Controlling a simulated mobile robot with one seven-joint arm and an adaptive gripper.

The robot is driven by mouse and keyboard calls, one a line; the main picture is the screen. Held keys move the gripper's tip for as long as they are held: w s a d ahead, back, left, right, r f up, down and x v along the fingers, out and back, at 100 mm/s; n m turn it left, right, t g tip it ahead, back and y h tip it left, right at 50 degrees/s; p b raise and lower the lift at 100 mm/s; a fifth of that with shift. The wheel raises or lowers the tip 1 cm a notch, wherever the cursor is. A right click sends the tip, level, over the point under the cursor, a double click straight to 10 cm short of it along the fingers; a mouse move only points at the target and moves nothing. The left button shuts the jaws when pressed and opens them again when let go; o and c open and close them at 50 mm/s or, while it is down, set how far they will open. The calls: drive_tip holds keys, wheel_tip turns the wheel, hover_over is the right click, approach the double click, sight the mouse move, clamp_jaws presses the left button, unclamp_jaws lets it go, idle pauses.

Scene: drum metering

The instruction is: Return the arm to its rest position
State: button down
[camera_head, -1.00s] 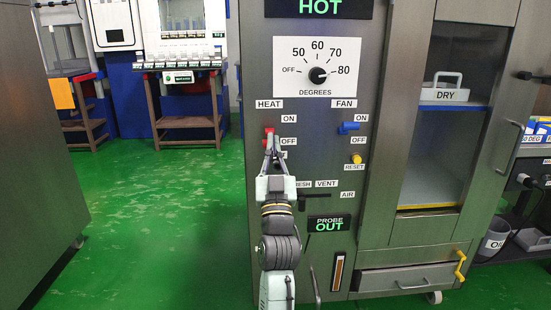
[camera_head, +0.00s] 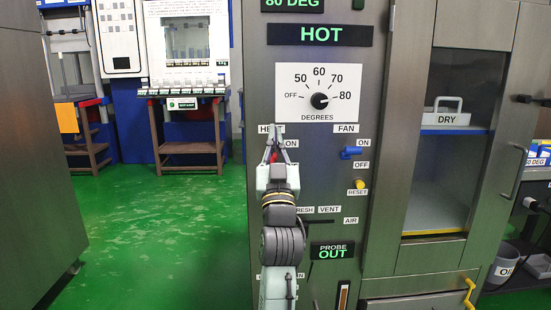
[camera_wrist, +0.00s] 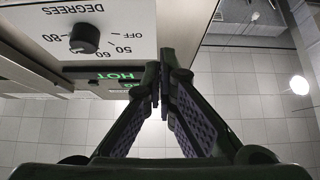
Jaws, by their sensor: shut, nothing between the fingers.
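My gripper (camera_head: 277,128) is in front of the left side of the steel cabinet panel, its fingertips over the HEAT label. In the wrist view its two fingers (camera_wrist: 161,85) come together at the tips with nothing between them. The red HEAT switch (camera_head: 273,156) shows partly between the fingers; the rest is hidden, so I cannot tell its setting. My arm rises from the bottom of the head view, in front of the panel's lower left.
The DEGREES dial (camera_head: 319,101) points near 80, under a lit HOT sign (camera_head: 321,34). The blue FAN switch (camera_head: 351,153), yellow RESET button (camera_head: 359,184) and PROBE OUT sign (camera_head: 332,251) are right of my arm. Green floor (camera_head: 165,235) to the left is open.

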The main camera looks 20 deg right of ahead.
drive_tip(key=shift+r, duration=0.45)
